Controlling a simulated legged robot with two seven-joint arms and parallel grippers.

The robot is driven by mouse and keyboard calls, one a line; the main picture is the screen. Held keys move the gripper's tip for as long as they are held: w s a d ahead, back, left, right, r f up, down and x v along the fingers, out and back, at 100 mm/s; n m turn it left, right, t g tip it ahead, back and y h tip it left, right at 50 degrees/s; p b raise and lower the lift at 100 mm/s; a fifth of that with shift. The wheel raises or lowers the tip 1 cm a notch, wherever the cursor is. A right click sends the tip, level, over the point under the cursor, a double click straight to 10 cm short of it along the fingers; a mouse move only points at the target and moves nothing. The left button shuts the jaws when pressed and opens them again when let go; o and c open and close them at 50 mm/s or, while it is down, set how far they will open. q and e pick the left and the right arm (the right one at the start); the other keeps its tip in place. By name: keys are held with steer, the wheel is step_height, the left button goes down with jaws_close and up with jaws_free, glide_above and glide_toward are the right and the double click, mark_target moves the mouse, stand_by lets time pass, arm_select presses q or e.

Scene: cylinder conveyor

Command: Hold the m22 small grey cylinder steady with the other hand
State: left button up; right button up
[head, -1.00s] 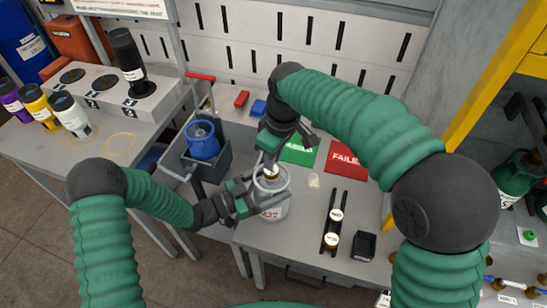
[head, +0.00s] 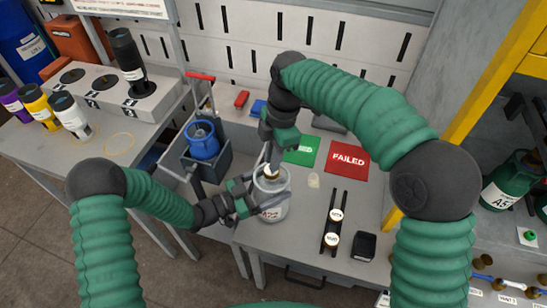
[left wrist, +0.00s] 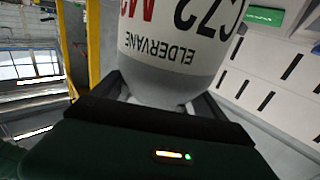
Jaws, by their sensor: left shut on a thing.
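The small grey cylinder (head: 270,202) stands upright at the front left of the grey table, with a guard ring and a brass-coloured valve at its top. The left wrist view shows its white body (left wrist: 170,75) upside down, with "ELDERVANE" and part of a red "M" mark. My left gripper (head: 250,199) is shut on the cylinder's side, one finger on each side of it. My right gripper (head: 272,156) points down at the valve from above. Its fingertips are small and partly hidden, so I cannot tell whether they grip it.
A green mat (head: 301,151) and a red "FAILED" mat (head: 346,157) lie behind. A black rack (head: 330,222) with two round white-topped pieces and a small black box (head: 364,246) are to the right. A blue cylinder (head: 202,141) sits in a grey holder at left.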

mark_target(272, 174)
steer(key=shift+f, duration=0.1)
steer(key=n, duration=0.5)
steer(key=shift+g, duration=0.3)
steer(key=n+h, duration=0.1)
steer(key=n, duration=0.6)
steer(key=shift+w+a, duration=0.2)
steer(key=shift+w, duration=0.05)
steer(key=shift+f, duration=1.25)
